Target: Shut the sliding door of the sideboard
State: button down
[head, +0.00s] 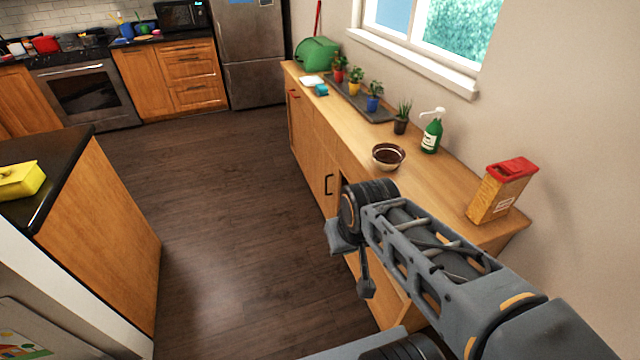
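The wooden sideboard (440,185) runs along the right wall under the window. Its front faces left, onto the floor. A door panel with a black handle (329,184) shows on the front, just beyond my arm.
On the sideboard stand a brown bowl (388,156), a green pump bottle (432,135), a red-lidded box (500,190), several potted plants and a green container (318,55). A counter (100,225) with a yellow object stands left. The dark floor (220,200) between is clear.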

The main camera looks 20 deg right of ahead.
aim_at(323, 175)
jog(key=u, duration=0.7)
jog(key=i, duration=2.95)
jog(key=z, duration=1.15)
jog(key=i, duration=0.75)
jog(key=z, duration=0.5)
